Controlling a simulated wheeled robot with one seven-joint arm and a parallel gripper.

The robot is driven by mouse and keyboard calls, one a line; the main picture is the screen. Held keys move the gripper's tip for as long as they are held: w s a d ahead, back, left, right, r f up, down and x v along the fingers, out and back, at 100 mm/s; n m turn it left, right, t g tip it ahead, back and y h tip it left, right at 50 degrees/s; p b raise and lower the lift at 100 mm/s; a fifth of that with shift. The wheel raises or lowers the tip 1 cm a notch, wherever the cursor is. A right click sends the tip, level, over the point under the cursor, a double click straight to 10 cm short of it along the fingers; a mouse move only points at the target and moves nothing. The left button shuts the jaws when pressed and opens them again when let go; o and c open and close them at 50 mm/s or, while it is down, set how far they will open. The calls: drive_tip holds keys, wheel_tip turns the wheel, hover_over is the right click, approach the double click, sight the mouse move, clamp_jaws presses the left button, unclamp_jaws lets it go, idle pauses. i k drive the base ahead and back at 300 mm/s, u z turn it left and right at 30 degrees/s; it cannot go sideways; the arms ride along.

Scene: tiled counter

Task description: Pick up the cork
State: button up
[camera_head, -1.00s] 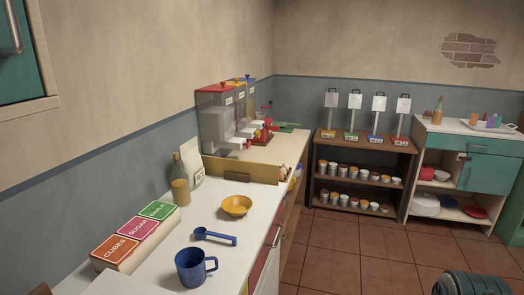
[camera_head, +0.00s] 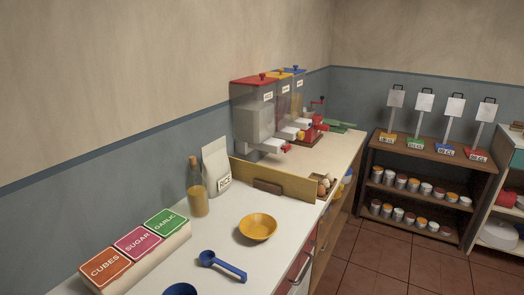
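A glass bottle (camera_head: 197,192) with yellowish contents stands upright on the white counter near the wall. A small tan cork (camera_head: 194,158) appears to sit in the top of its neck, though it is too small to see clearly. My gripper is not in view.
Behind the bottle stand a RICE bag (camera_head: 216,165) and a wooden barrier (camera_head: 285,178). A yellow bowl (camera_head: 257,227), a blue scoop (camera_head: 222,265), a blue mug (camera_head: 180,289) and labelled boxes (camera_head: 138,243) surround it. Dispensers (camera_head: 255,112) stand farther back.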

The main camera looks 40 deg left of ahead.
sight(192, 159)
drive_tip(key=z, duration=0.05)
drive_tip(key=i, duration=1.25)
drive_tip(key=u, duration=3.15)
drive_tip(key=i, duration=0.5)
drive_tip(key=u, duration=0.1)
